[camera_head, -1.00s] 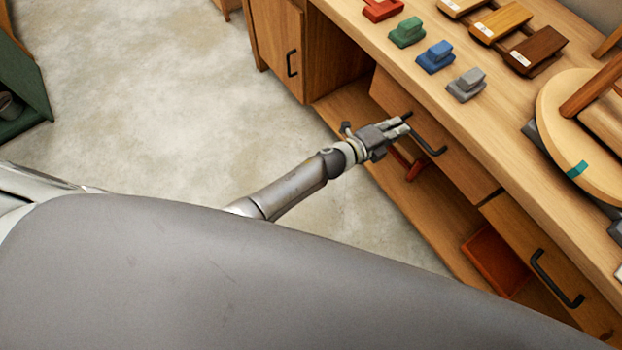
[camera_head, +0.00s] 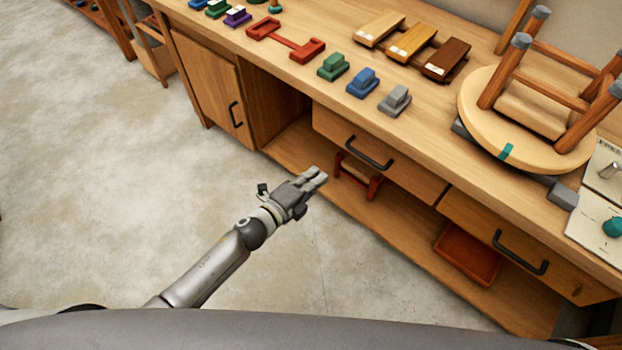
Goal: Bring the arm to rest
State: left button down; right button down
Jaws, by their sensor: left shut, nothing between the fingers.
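My left gripper (camera_head: 318,176) is shut and empty. It hangs over the floor just in front of the workbench (camera_head: 450,125), with its fingers pointing at the bench front. It appears apart from the closed drawer (camera_head: 400,165) and its black handle (camera_head: 368,153), which lie up and to the right of the fingertips. My left arm (camera_head: 210,268) comes in from the bottom left. My right gripper does not show.
An upturned stool (camera_head: 475,115) stands on the bench at right. Green (camera_head: 333,66), blue (camera_head: 363,83) and grey (camera_head: 395,100) blocks lie on the top. A red tray (camera_head: 467,254) sits on the lower shelf. The floor (camera_head: 110,170) at left is clear.

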pick_arm(q)
jog(key=s+a+f+n+g+y, duration=0.1)
jog(key=s+a+f+n+y, duration=0.1)
jog(key=s+a+f+n, duration=0.45)
jog(key=s+a+f+n+g+y, duration=0.2)
jog(key=a+f, duration=0.1)
jog(key=f, duration=0.6)
jog(key=s+a+f+n+g+y, duration=0.1)
jog(key=s+a+f+n+y, duration=0.3)
jog(key=f, duration=0.4)
jog(key=s+a+f+n+g, duration=0.2)
jog(key=s+f+n, duration=0.1)
jog(key=s, duration=0.7)
jog(key=s+a+f+n+g, duration=0.3)
jog(key=s+f, duration=0.3)
jog(key=s, duration=0.4)
jog(key=s+a+f+n+g+y, duration=0.1)
jog(key=s+f+n, duration=0.3)
jog(key=s, duration=0.6)
jog(key=shift+s+a+f+g, duration=0.4)
jog(key=shift+a+f+g, duration=0.3)
jog(key=shift+g, duration=0.2)
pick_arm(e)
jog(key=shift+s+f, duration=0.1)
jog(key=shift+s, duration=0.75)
